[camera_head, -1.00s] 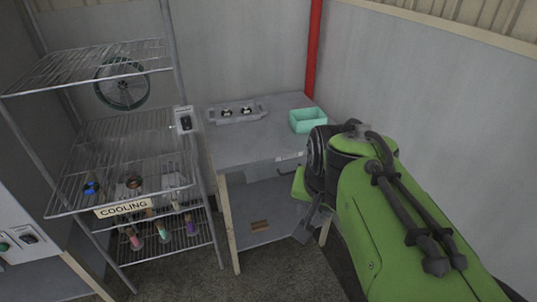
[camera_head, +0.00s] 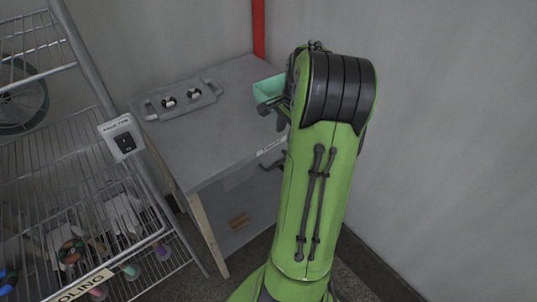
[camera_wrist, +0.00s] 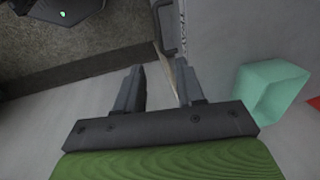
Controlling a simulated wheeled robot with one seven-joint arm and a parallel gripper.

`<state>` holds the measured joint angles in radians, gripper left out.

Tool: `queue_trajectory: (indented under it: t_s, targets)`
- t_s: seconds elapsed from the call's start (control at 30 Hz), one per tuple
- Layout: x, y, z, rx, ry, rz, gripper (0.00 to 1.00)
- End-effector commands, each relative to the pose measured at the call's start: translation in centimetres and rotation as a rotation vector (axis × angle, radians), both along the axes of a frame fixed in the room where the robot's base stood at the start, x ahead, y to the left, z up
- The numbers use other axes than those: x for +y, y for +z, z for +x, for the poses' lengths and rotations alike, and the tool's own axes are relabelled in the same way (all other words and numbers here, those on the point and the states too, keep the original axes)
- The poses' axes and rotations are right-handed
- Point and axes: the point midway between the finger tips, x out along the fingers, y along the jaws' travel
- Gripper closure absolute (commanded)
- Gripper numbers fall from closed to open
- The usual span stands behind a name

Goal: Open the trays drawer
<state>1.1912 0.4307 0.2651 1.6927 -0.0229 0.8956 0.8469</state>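The drawer is at the front of the grey table (camera_head: 205,145), under its top edge. A white label (camera_head: 271,144) too blurred to read is on the drawer front. A dark handle (camera_head: 272,162) shows just below the label, partly hidden by my arm. In the wrist view a grey bar-like handle (camera_wrist: 167,27) stands out from the table's edge, beyond my fingertips. In the head view my arm hides most of the gripper.
A teal box (camera_head: 268,88) stands on the table's back right, close to my gripper in the wrist view (camera_wrist: 272,90). A wire rack (camera_head: 80,190) stands left, walls behind and right.

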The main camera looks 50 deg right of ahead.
Motion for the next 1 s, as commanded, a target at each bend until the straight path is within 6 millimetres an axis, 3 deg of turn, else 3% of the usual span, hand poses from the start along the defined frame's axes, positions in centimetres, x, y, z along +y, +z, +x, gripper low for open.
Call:
queue_trajectory:
  t_s: [0.5, 0.7, 0.97, 1.0]
  targets:
    - [-0.3, -12.6, 2.2, 0.002, 0.006, 0.004, 0.62]
    - [-0.4, -14.6, 2.7, 0.001, 0.007, 0.001, 0.62]
    - [-0.4, -14.6, 2.7, 0.001, 0.007, 0.000, 0.62]
    - [-0.4, -14.6, 2.7, 0.001, 0.007, 0.000, 0.68]
